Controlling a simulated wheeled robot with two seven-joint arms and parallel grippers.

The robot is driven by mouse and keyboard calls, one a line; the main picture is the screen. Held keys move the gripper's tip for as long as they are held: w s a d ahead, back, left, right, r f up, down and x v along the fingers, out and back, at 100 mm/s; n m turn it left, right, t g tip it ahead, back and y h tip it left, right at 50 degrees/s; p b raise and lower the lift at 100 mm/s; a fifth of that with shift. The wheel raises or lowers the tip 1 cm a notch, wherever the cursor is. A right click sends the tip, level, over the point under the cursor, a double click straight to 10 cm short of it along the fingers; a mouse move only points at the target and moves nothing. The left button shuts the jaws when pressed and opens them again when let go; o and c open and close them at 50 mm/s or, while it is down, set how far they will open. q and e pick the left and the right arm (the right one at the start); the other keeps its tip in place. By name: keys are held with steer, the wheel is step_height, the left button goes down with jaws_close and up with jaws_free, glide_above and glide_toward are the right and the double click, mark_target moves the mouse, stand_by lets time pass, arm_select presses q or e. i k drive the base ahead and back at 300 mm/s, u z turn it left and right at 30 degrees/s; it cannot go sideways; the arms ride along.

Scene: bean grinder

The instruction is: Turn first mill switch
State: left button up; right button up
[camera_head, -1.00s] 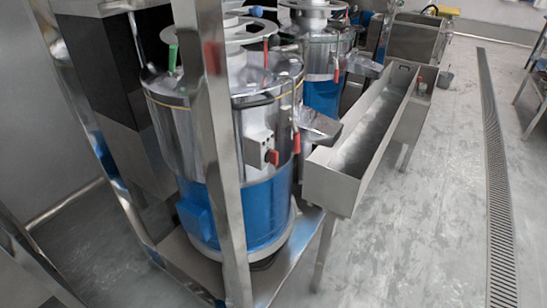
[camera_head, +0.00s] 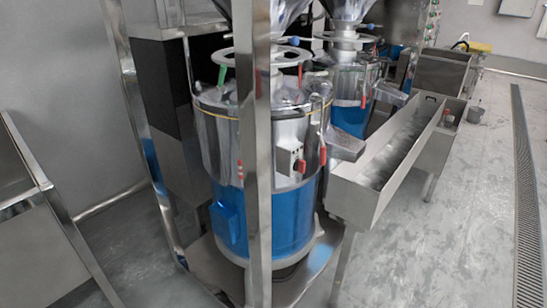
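The first mill (camera_head: 287,215) is a steel and blue cylinder, nearest in the head view, standing on a steel base behind an upright post. I cannot make out the knob's exact angle. Neither of my grippers shows in the head view, so their distance from the switch is hidden.
A steel frame post (camera_head: 256,180) stands in front of the mill. A long steel trough (camera_head: 346,194) extends right from it. A second mill (camera_head: 350,117) stands behind. A steel table (camera_head: 42,240) is at left. Open floor (camera_head: 440,230) lies at right, with a drain grate (camera_head: 526,190).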

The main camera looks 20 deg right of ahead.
mark_target(299, 165)
steer(key=u, duration=0.15)
steer(key=i, duration=0.9)
steer(key=z, duration=0.25)
